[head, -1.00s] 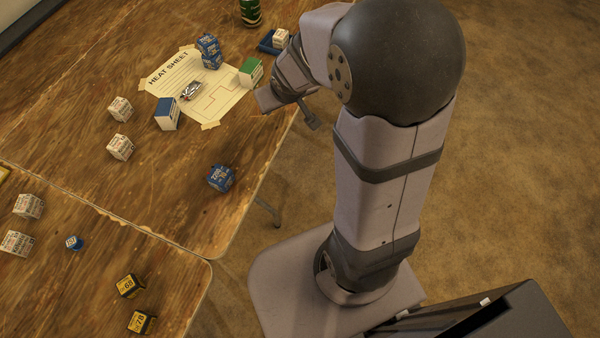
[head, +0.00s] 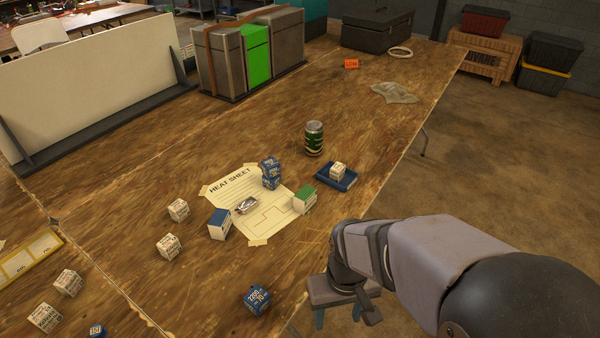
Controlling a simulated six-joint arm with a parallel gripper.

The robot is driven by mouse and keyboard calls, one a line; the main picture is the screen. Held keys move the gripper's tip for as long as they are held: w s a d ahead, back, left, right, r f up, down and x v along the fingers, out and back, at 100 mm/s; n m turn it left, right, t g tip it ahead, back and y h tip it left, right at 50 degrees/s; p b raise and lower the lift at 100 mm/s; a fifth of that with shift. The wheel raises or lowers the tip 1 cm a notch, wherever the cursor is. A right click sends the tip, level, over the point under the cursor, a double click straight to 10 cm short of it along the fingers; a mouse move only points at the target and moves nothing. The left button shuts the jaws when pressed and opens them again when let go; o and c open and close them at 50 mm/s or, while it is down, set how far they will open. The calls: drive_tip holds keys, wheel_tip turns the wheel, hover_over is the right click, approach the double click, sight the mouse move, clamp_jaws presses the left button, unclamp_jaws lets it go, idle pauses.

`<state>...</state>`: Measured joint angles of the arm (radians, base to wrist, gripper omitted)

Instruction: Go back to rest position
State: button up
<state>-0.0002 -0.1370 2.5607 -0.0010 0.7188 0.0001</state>
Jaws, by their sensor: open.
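My arm reaches in from the lower right in the head view. My gripper (head: 346,275) is at the table's right edge, to the lower right of the green-and-white box (head: 305,201). It is open, with nothing seen held in it. Its fingertips are small and partly hidden by the wrist. The green-and-white box stands on the right side of the heat sheet (head: 226,185), apart from the gripper.
A blue block (head: 257,299) lies nearer. A stool (head: 336,291) is below the gripper.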

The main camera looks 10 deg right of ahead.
wheel_tip(320, 180, up, 14)
drive_tip(key=p, duration=1.3)
drive_tip(key=shift+r, duration=0.1)
